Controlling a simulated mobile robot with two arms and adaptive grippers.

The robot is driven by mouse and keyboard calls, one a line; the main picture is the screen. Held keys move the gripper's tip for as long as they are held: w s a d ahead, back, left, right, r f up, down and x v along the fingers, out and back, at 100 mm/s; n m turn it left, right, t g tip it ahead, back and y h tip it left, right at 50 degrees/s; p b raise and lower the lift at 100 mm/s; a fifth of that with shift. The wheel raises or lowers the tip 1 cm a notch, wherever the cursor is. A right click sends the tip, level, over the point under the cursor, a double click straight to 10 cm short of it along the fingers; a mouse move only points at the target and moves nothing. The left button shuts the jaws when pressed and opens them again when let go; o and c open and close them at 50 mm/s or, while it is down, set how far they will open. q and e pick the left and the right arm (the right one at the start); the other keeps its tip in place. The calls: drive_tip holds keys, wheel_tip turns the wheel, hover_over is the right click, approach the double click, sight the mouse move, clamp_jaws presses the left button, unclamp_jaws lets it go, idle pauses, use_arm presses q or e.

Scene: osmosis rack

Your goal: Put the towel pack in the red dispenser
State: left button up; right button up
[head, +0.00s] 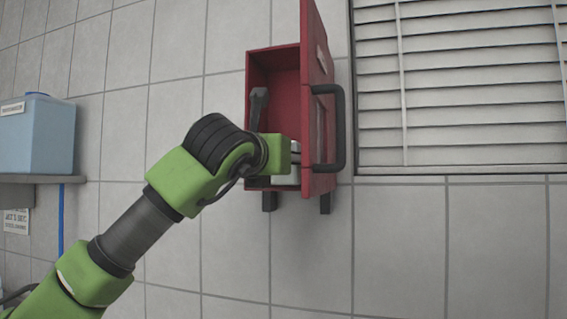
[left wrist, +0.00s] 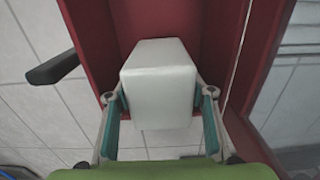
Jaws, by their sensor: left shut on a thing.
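The red dispenser (head: 285,62) is fixed to the tiled wall in the head view, its door (head: 318,95) swung open to the right. In the left wrist view its red interior (left wrist: 178,22) surrounds the white towel pack (left wrist: 160,85). My left gripper (left wrist: 163,112) is shut on the towel pack, one finger on each side, with the pack at the dispenser's opening. In the head view my left wrist hides most of the pack, and a bit of the pack (head: 286,179) shows low in the dispenser. My right gripper is not in view.
A black handle (head: 338,130) sticks out from the door, just right of my left gripper. A dark lever (head: 258,105) is at the dispenser's left side. A blue container (head: 38,135) stands on a shelf at left. A window with blinds (head: 460,90) is at right.

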use_arm(q)
drive_tip(key=shift+w+d+f, duration=0.1)
drive_tip(key=shift+w+f, duration=0.05)
drive_tip(key=shift+w, duration=0.25)
idle(0.3)
drive_tip(key=o, duration=1.5)
drive_tip(key=shift+f, duration=0.1)
drive_tip(key=shift+s+f+b, duration=0.1)
drive_tip(key=shift+s+b, duration=0.3)
drive_tip(key=shift+b, duration=0.25)
drive_tip(key=shift+b+v, duration=4.7)
drive_tip(key=shift+v, duration=2.45)
